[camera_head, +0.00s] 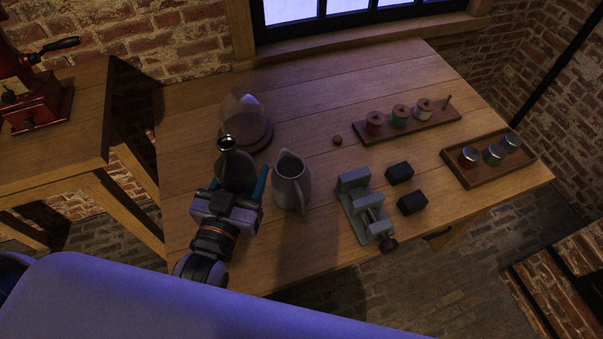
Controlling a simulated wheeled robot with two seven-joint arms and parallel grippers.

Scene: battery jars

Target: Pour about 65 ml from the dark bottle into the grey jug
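The dark bottle (236,168) is left of the table's middle, roughly upright, with a shiny metallic mouth (227,143). My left gripper (239,178) is at the bottle from the near side, with a teal finger on either side of its body. The gripper body hides the bottle's lower part. I cannot tell whether the fingers press on the bottle or whether its base touches the table. The grey jug (289,184) stands upright just to the right of the gripper, its handle toward the near right. Its contents are not visible. My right gripper is not in view.
A glass dome (243,115) on a round base stands close behind the bottle. A grey vise (362,205) and two black blocks (400,172) are right of the jug. A spool rack (407,122) and a tray of small jars (521,163) are farther right. A small brown disc (337,140) lies behind the jug.

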